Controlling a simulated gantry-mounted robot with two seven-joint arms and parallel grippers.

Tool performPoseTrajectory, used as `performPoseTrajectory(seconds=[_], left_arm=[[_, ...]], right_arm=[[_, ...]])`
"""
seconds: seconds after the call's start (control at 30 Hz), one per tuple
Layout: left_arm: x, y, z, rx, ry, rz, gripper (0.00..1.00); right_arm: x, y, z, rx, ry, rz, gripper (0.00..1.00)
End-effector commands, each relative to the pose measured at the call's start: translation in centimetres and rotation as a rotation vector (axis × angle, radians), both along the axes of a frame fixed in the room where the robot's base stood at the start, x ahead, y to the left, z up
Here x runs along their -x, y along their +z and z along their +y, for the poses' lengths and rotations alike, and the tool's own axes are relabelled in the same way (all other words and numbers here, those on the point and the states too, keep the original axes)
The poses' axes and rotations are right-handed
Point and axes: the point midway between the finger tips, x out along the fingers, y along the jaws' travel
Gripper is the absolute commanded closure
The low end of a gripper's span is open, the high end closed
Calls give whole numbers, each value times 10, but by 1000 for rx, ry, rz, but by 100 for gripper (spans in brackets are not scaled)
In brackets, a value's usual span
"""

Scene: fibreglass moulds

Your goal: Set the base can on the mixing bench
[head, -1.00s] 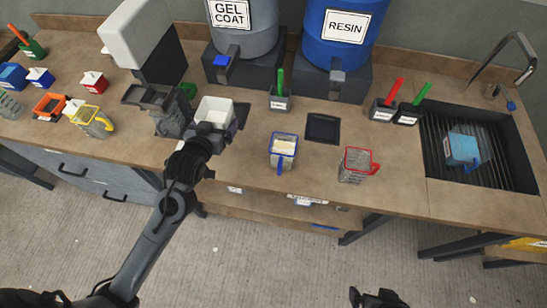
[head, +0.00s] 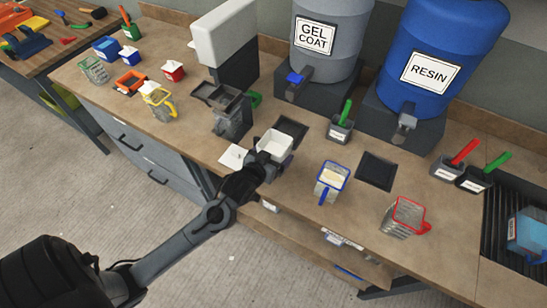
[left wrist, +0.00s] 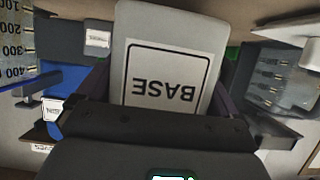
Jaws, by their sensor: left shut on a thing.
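The base can (head: 274,142) is a white, boxy can. Its BASE label shows upside down in the left wrist view (left wrist: 165,80). My left gripper (head: 264,158) is shut on the can, with a dark finger on each side of it in the left wrist view. The can is over the front part of the brown mixing bench (head: 205,147), just in front of a dark square pad (head: 292,128). I cannot tell whether its bottom touches the bench; the gripper hides it. My right gripper is not in view.
A white card (head: 233,157) lies left of the can. A grey device (head: 233,120) stands behind it. A blue-rimmed jug (head: 331,180) and a red-rimmed jug (head: 404,217) stand to the right, with another dark pad (head: 376,171) between. The yellow-handled jug (head: 160,102) is farther left.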

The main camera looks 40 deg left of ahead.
Motion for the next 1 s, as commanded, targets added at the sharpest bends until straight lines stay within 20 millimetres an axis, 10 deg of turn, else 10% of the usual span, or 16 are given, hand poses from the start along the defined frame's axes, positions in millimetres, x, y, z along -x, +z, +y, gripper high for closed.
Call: performPoseTrajectory(seconds=[0.57,0.6,1.0], left_arm=[[0,-17,0,0,0,-4,73],[0,-19,0,0,1,1,0],[6,-14,-1,0,0,1,0]], right_arm=[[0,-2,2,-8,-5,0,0],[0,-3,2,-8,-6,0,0],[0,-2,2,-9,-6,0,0]])
